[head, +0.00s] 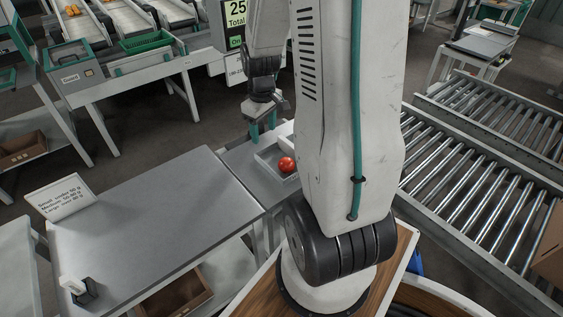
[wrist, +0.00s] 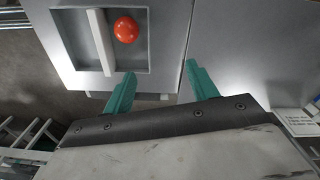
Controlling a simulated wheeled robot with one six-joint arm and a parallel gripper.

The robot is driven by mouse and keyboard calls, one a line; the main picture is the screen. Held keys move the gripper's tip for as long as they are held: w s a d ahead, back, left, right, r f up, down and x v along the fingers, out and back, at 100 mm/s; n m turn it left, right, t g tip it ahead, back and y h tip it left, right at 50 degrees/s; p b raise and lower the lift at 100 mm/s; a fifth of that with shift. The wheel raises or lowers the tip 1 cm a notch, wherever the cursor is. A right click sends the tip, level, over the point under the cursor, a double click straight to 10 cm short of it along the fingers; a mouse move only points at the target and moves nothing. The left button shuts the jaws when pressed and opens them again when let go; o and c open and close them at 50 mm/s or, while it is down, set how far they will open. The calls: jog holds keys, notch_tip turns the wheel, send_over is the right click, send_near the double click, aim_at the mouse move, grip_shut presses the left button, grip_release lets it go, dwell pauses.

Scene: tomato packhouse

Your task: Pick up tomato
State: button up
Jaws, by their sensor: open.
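A red tomato (head: 287,164) sits in a shallow grey tray (head: 264,160) on a grey stand, left of my arm in the head view. In the wrist view the tomato (wrist: 126,30) lies in the tray (wrist: 68,62), to the right of a pale divider bar (wrist: 101,42). My gripper (wrist: 161,75) has its two teal fingers apart, with nothing between them. The tomato is beyond the fingertips and a little left of the left one. In the head view my gripper (head: 262,128) hangs just beyond the tray, and my arm hides part of the tray's right side.
A roller conveyor (head: 475,190) runs along the right. A weight display (head: 235,14) and sorting chutes with green bins (head: 147,41) are at the back.

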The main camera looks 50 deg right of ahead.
send_over(287, 160)
notch_tip(287, 160, down, 11)
jog(key=shift+r, duration=0.1)
notch_tip(287, 160, down, 8)
jog(key=shift+w+r, duration=0.1)
jog(key=shift+r, duration=0.05)
jog(key=c, duration=0.4)
